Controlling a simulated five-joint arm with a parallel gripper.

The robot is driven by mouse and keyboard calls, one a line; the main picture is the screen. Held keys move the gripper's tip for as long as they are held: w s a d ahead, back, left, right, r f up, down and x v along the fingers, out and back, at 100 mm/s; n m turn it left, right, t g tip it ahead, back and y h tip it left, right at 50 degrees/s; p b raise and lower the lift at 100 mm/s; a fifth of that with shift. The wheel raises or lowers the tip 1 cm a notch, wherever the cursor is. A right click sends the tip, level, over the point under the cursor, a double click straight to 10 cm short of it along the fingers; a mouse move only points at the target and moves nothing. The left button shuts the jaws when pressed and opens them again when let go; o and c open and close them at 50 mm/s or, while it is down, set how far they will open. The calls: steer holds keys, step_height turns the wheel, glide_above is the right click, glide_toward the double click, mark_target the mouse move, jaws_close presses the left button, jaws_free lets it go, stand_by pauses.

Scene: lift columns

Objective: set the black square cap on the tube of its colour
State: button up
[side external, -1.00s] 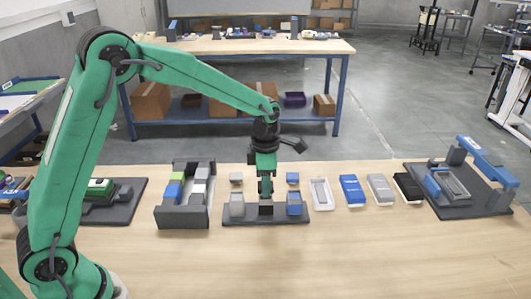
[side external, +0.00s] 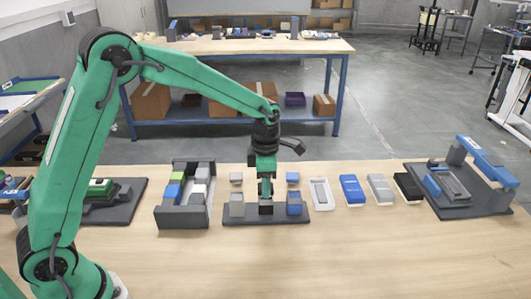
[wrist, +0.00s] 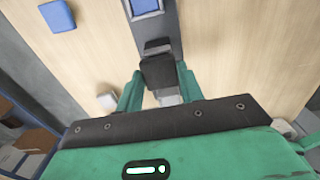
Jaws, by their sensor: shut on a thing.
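In the side view a dark rack (side external: 238,217) bears a grey tube (side external: 237,204), a black tube (side external: 265,209) and a blue tube (side external: 294,203) in a row. My gripper (side external: 265,194) points down right over the black tube. In the wrist view its two fingers (wrist: 160,88) are shut on a black square cap (wrist: 158,72). The cap and fingers hide much of the black tube; whether they touch cannot be told. The blue tube (wrist: 146,6) shows at the top of the wrist view, and part of the grey tube (wrist: 168,99) behind the cap.
Behind the rack lie a grey cap (side external: 236,178) and a blue cap (side external: 292,178). A dark holder (side external: 182,216) with coloured blocks stands to the left. Several flat cases and a blue-barred fixture (side external: 487,163) stand to the right. The table front is clear.

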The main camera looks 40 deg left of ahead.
steer(key=shift+f, duration=0.3)
stand_by(0.8)
steer(key=o, duration=1.5)
steer(key=shift+r, duration=0.1)
steer(key=shift+r, duration=3.7)
